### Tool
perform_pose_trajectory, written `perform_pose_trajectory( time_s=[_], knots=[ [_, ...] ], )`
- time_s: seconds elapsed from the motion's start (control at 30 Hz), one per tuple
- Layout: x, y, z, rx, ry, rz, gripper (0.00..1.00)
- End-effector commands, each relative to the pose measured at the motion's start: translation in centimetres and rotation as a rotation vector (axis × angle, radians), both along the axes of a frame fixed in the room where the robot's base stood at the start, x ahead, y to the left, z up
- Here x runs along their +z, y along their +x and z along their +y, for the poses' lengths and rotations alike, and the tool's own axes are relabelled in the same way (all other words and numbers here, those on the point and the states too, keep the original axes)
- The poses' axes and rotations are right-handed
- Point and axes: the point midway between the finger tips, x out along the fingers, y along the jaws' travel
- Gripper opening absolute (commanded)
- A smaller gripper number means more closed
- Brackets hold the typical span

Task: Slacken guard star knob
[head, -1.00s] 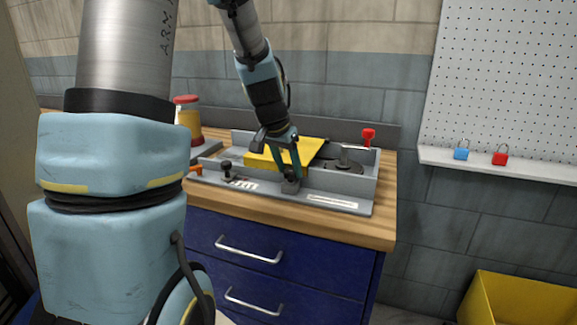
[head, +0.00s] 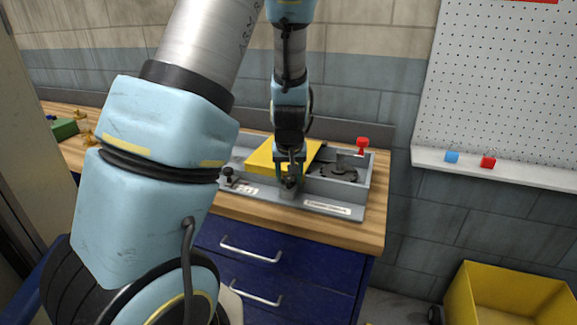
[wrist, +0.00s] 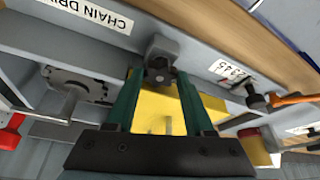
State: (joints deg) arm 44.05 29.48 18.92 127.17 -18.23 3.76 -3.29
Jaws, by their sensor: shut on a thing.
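The guard star knob (wrist: 159,72) is small and dark. In the wrist view it sits at a grey bracket (wrist: 166,46) on the front of the drive housing (head: 330,207). My gripper (wrist: 156,74) has its two green fingers on either side of the knob and is shut on it. In the head view my gripper (head: 290,179) points down at the bracket, and the fingers mostly hide the knob. The yellow guard (head: 264,155) lies just behind the knob. It also shows between my fingers in the wrist view (wrist: 152,112).
A sprocket (head: 338,172) sits in the housing right of the guard, with a red knob (head: 362,143) at the back. A black knob (head: 229,172) stands left. A blue padlock (head: 452,157) and red padlock (head: 488,161) rest on the shelf. A yellow bin (head: 515,300) stands right.

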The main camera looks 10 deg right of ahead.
Motion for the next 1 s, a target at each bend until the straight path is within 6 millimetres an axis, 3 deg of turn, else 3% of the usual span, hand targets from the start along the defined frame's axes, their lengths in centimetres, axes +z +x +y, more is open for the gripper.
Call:
perform_pose_trajectory(
  time_s=[0.63,0.67,0.9,1.0],
  knots=[
    [0.03,0.08,-0.07,0.056,-0.002,-0.002,0.0],
    [0.03,0.08,-0.06,0.056,-0.002,-0.002,0.56],
    [0.0,0.05,-0.07,0.055,-0.001,-0.001,0.83],
    [0.0,0.04,-0.06,0.055,-0.001,-0.001,0.83]
  ],
)
